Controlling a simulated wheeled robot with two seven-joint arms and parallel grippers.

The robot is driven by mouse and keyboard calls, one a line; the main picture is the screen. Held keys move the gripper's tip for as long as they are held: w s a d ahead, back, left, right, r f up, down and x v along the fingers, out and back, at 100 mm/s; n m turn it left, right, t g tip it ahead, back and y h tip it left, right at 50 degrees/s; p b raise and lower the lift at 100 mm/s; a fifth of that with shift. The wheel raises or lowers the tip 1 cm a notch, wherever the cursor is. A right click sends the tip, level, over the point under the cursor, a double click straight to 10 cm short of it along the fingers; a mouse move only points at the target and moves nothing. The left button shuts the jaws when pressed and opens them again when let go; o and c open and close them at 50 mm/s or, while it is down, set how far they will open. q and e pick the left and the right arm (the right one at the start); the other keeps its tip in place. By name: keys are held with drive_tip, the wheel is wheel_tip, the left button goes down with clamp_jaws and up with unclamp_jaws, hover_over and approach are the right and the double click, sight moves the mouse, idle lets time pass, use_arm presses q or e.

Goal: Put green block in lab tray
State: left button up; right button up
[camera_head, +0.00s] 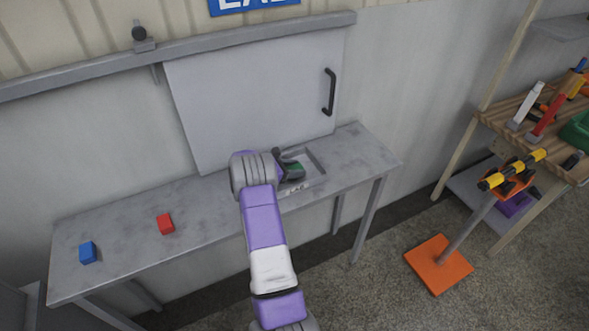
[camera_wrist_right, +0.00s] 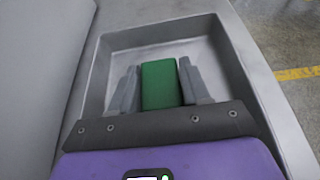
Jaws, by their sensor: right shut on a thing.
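The green block (camera_wrist_right: 160,84) is between the two fingers of my right gripper (camera_wrist_right: 160,88), which is shut on it. In the wrist view the block and fingertips are over the grey lab tray (camera_wrist_right: 215,47), inside its rim. I cannot tell whether the block touches the tray floor. In the head view the lab tray (camera_head: 318,161) is at the right end of the grey table, with my right gripper (camera_head: 290,168) over it and a bit of the green block (camera_head: 297,170) showing. My arm hides the tray's left part. My left gripper is not in view.
A red block (camera_head: 165,223) and a blue block (camera_head: 87,252) lie on the left part of the grey table (camera_head: 120,222). A grey sliding panel with a black handle (camera_head: 329,92) stands behind it. An orange-based stand (camera_head: 438,264) and a wooden shelf (camera_head: 500,112) are at right.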

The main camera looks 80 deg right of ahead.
drive_tip(key=o, duration=0.6)
drive_tip(key=shift+f, duration=0.1)
drive_tip(key=o, duration=0.5)
drive_tip(key=shift+r, duration=0.2)
drive_tip(key=v, duration=1.2)
drive_tip(key=shift+p, duration=0.35)
